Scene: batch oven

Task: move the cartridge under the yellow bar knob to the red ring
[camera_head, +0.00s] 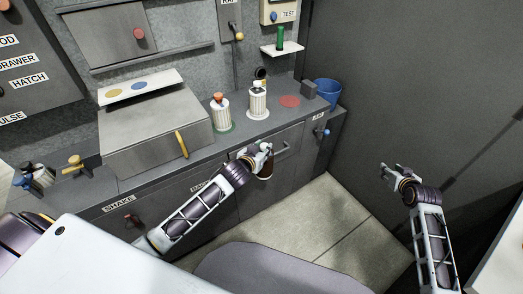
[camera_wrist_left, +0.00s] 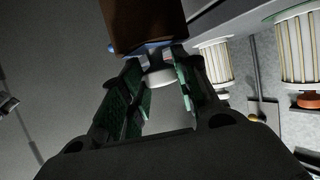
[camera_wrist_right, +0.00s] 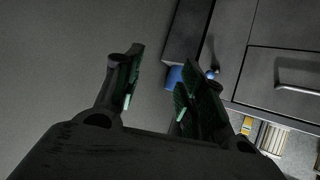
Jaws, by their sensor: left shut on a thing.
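My left gripper (camera_head: 264,150) is shut on a brown piece (camera_head: 266,172) with a blue rim and a white end, held in front of the counter. The brown piece also shows in the left wrist view (camera_wrist_left: 147,22). The flat red ring (camera_head: 289,101) lies bare to the right. My right gripper (camera_head: 398,172) is open and empty, away from the counter.
A grey box (camera_head: 150,125) with a yellow bar handle (camera_head: 182,144) stands on the counter. A yellow-topped knob (camera_head: 75,161) is at far left. A blue bucket (camera_head: 327,92) is at the right end. The floor (camera_head: 325,215) is clear.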

